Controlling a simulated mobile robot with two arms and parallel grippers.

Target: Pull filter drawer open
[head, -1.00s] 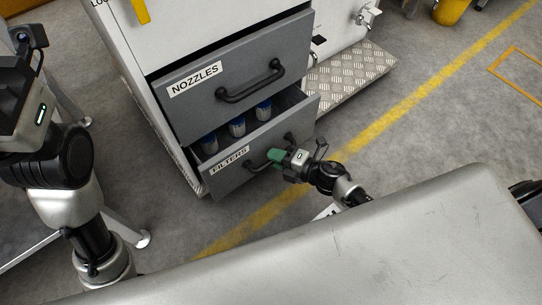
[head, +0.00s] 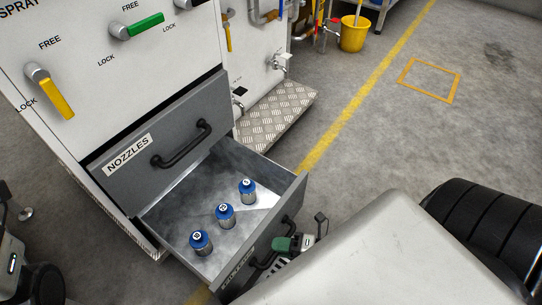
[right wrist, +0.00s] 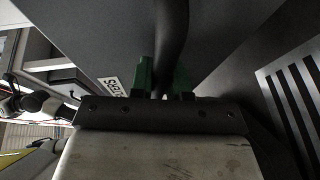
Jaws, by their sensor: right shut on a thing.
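The filter drawer (head: 262,207) is the lower grey drawer of the white cabinet and stands well open. Its label is partly seen on the front panel. Three blue-capped filters (head: 225,215) stand upright in a slanting row inside. My right gripper (head: 283,244) has green fingers and is shut on the black drawer handle (head: 262,263). In the right wrist view the green fingers sit on both sides of the dark handle bar (right wrist: 172,45). My left gripper's housing (head: 12,262) shows at the left edge; its fingers are not visible.
The nozzles drawer (head: 165,140) above is shut. Yellow (head: 57,98) and green (head: 143,25) lever handles are on the cabinet front. A metal tread-plate step (head: 275,110) is beside the cabinet. The floor to the right is clear up to a yellow bucket (head: 353,33).

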